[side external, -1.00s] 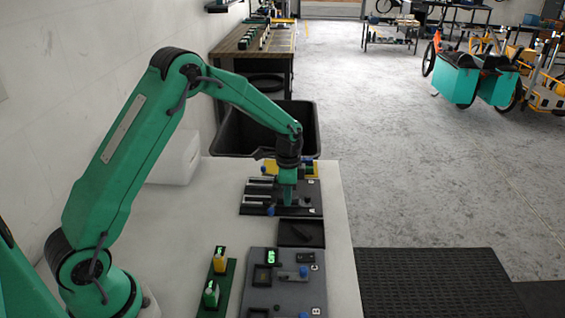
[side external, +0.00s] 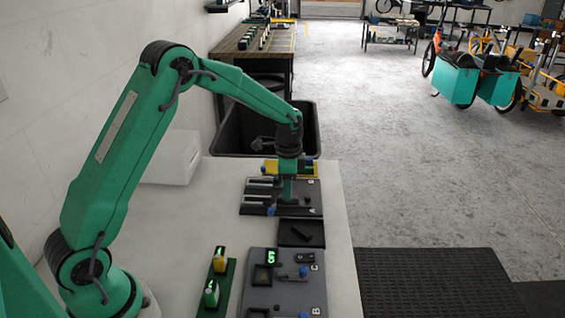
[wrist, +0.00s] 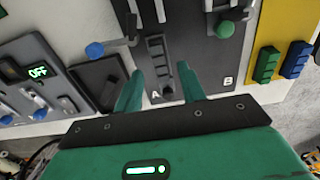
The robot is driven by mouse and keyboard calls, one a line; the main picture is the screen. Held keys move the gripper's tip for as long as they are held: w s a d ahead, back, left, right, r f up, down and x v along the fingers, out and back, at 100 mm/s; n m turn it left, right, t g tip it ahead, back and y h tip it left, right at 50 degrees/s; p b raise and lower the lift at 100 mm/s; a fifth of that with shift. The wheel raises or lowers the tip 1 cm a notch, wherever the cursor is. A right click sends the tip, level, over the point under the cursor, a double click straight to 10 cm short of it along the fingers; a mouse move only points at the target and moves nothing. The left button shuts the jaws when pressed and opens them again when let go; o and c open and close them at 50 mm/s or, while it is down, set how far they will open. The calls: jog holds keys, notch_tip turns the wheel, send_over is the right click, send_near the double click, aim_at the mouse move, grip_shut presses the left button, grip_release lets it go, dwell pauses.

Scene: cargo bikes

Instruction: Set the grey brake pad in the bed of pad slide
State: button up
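The grey brake pad (wrist: 158,58) appears to be the dark ribbed block lying lengthwise in the channel by the letter A on the dark pad slide panel (wrist: 200,62). The panel also shows in the side view (side external: 314,190). A second slide, marked B, lies to the right with a green knob (wrist: 225,28). My gripper (wrist: 160,72) is open above slide A, one finger on each side of it, apart from the block. In the side view my gripper (side external: 288,194) hangs over the panel and hides part of it. The exact seating of the pad is unclear.
A yellow holder (wrist: 273,42) with green and blue ribbed pads stands right of the panel. A black tray (side external: 314,244) sits nearer the camera, then a grey panel (side external: 258,290) with a display. A black bin (side external: 313,130) stands beyond the table.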

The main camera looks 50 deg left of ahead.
jog(key=shift+r, duration=2.3)
jog(key=shift+s+r, duration=0.1)
jog(key=shift+r, duration=0.15)
jog(key=s+d+r+n+t, duration=0.2)
jog(key=s+r+n, duration=0.1)
jog(key=s+r, duration=0.55)
jog(key=s+d+r+n+t, duration=0.2)
jog(key=s+r+n, duration=0.1)
jog(key=s+r, duration=0.55)
jog(key=s+f+n+t, duration=0.1)
jog(key=s+f+n, duration=0.1)
jog(key=s, duration=0.9)
jog(key=shift+s+d+f+n+t, duration=0.2)
jog(key=shift+s+n+t, duration=0.1)
jog(key=shift+n, duration=0.2)
